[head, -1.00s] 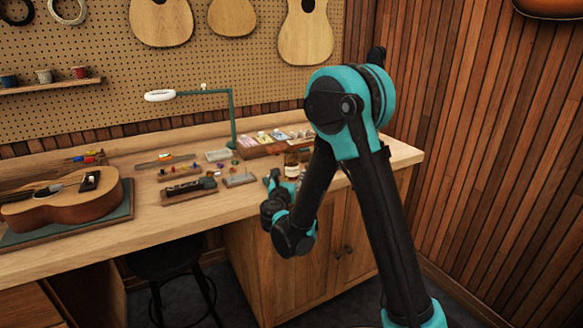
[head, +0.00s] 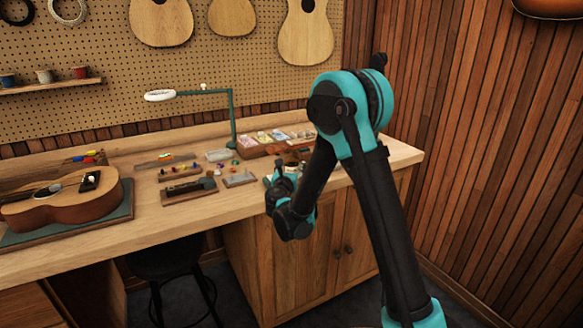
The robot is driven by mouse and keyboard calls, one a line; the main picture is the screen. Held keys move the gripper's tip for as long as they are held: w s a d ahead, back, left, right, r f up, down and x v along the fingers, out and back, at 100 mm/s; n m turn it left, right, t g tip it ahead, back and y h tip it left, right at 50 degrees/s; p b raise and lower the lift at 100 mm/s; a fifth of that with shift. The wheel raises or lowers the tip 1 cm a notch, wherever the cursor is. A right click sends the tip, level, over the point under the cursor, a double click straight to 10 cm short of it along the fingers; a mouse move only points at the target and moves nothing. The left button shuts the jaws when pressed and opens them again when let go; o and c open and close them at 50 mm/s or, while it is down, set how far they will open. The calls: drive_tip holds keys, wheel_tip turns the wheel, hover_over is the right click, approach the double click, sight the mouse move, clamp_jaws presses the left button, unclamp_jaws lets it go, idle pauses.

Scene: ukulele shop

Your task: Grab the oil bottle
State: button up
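My gripper (head: 279,176) is over the front edge of the workbench (head: 190,229), to the right of the small clear tray. It is small in view and partly hidden by my own wrist, so its fingers cannot be made out clearly. The brown oil bottle with a pale label is not clearly visible now. The spot where it showed lies behind my gripper and forearm. I cannot tell whether the gripper touches it.
A ukulele body (head: 70,205) lies on a green mat at the left. A tool tray (head: 189,190), a clear tray (head: 239,179) and a lamp (head: 233,120) stand nearby. A wooden box (head: 250,151) of small packets is behind. A dark stool (head: 165,262) is below.

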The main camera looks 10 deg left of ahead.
drive_tip(key=c, duration=1)
drive_tip(key=shift+o, duration=0.2)
drive_tip(key=shift+r, duration=0.1)
